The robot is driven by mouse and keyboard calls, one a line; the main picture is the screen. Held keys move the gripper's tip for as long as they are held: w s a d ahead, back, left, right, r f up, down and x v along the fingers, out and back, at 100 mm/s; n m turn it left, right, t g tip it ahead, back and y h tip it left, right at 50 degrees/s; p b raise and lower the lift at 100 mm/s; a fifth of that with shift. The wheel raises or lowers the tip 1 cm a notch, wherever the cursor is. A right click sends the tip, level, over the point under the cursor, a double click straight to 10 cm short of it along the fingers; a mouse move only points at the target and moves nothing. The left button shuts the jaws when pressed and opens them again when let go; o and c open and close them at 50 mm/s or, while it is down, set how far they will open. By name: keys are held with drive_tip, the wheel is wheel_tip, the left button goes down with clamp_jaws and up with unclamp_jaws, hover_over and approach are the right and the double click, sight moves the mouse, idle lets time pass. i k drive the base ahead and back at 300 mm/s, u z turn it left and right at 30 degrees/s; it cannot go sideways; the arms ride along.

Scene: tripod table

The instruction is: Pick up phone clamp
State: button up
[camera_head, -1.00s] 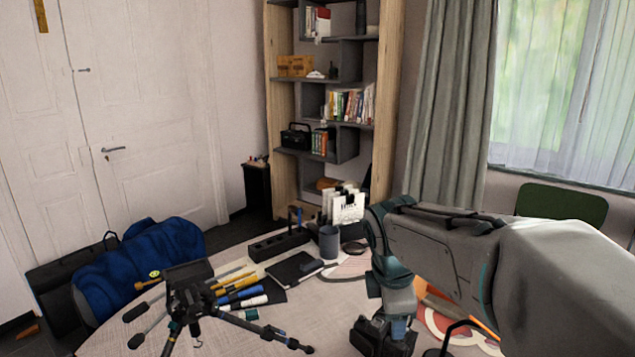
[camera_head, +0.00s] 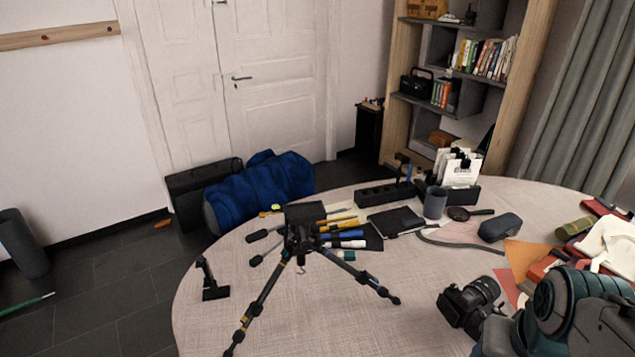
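A small black upright piece with a flat foot (camera_head: 211,282), which looks like the phone clamp, stands near the left edge of the round table (camera_head: 330,325). It is to the left of a black tripod (camera_head: 300,240) with spread legs, apart from it. My arm shows only as grey and teal links at the bottom right corner. My gripper is not visible; its fingers are out of the picture or hidden.
A black camera (camera_head: 468,305) lies at the right of the table, close to my arm. Behind the tripod are tools, a black notebook (camera_head: 396,221) and a grey cup (camera_head: 435,203). Papers and books crowd the right. Cloth between clamp and tripod is mostly clear.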

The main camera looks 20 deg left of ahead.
sight(214, 292)
drive_tip(key=u, duration=3.05)
drive_tip(key=i, duration=2.15)
drive_tip(key=z, duration=3.05)
